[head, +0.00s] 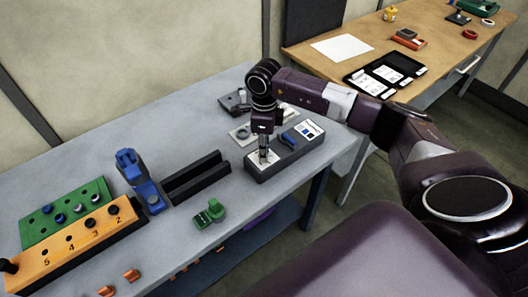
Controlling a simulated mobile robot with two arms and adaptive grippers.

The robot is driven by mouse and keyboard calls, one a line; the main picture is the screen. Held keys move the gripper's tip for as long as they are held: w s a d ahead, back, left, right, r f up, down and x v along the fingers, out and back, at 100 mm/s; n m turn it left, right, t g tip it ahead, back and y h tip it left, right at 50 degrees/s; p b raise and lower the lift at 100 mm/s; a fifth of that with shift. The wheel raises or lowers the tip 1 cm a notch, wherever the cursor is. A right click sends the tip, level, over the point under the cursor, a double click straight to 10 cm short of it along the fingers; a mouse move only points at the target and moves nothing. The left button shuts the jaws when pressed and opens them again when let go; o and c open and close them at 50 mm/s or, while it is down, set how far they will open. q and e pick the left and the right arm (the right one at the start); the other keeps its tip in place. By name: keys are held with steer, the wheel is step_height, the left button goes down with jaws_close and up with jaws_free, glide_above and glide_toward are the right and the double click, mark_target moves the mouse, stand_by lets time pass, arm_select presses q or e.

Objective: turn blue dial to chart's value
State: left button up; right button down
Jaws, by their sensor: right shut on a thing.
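A grey control box (285,166) stands near the right end of the grey table. My right gripper (264,158) points straight down over the white dial plate (254,165) at the box's left end. Its fingers are shut on the dial knob there, which they mostly hide; I cannot read its setting. A blue part (288,139) lies on the box's top just right of the gripper. The white chart (309,128) is at the box's right end, with small dark and blue marks too small to read. My left gripper is not in view.
Left of the box are a black channel (196,178), a blue clamp (138,178), a green clamp (210,213), and orange and green peg blocks (75,246). A dark device (234,102) and a plate with a ring (241,133) lie behind the gripper. A wooden table (440,55) stands beyond.

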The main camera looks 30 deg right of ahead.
steer(key=n+b, duration=0.2)
steer(key=b, duration=0.1)
steer(key=n+b, duration=0.2)
steer(key=n, duration=0.1)
steer(key=shift+w+f+b, duration=0.15)
steer(key=shift+f+b, duration=0.05)
steer(key=shift+b, duration=0.2)
steer(key=n+b, duration=0.2)
steer(key=n, duration=0.1)
steer(key=shift+r+b, duration=0.15)
steer(key=shift+b, duration=0.2)
steer(key=shift+r+n+b, duration=0.15)
steer(key=shift+n+b, duration=0.6)
steer(key=shift+n, duration=0.55)
steer(key=c, duration=1.8)
jaws_free()
steer(key=shift+o, duration=0.2)
step_height(320, 180, up, 12)
